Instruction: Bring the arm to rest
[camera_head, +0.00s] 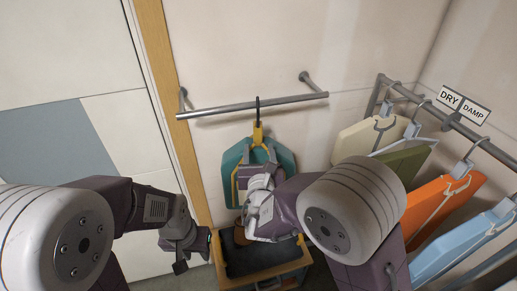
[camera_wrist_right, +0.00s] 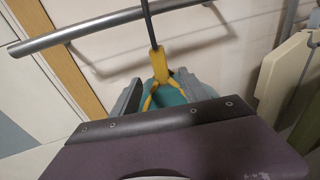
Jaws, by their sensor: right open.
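My right arm reaches to the middle of the head view. Its gripper (camera_head: 258,172) is in front of a teal garment (camera_head: 285,158) on a yellow hanger (camera_head: 258,131). The hanger's dark hook hangs from a grey wall rail (camera_head: 225,108). In the right wrist view my right gripper (camera_wrist_right: 162,100) is open, its two grey fingers apart on either side of the yellow hanger (camera_wrist_right: 158,72). I cannot tell whether they touch it. My left gripper (camera_head: 186,246) is low at the left, away from the garment; its jaws do not show clearly.
A rack at the right holds cream (camera_head: 355,138), olive (camera_head: 408,160), orange (camera_head: 437,207) and light blue (camera_head: 455,250) garments. A DRY/DAMP sign (camera_head: 463,104) is above it. A wooden crate (camera_head: 291,268) with dark contents stands below my right gripper. A wooden door frame (camera_head: 163,75) is left.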

